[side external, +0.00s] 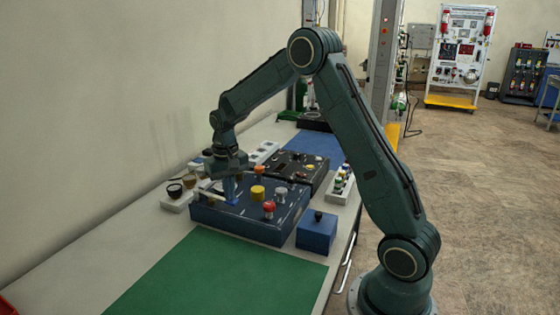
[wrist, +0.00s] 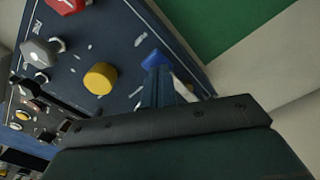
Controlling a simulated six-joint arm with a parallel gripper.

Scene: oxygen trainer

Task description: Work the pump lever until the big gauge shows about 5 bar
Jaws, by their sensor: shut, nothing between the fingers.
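My gripper (side external: 231,198) is shut and empty, pointing down over the left part of the dark blue panel box (side external: 255,225). In the wrist view its fingers (wrist: 158,75) are together beside a bright blue knob (wrist: 154,58); I cannot tell if they touch it. A pale bar lies close by the fingers. A small blue box (side external: 316,235) with a black ball-topped handle (side external: 318,215) stands right of the panel; I cannot tell if this is the pump lever. Two dark-rimmed round dials (side external: 175,190) sit left of the panel. Their readings are too small to make out.
The panel carries a yellow knob (wrist: 100,78), a red knob (wrist: 66,5) and a grey knob (wrist: 38,52). A black panel box (side external: 299,167) stands behind it. A white tray with bottles (side external: 341,186) is to its right. The green mat (side external: 215,277) in front is clear.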

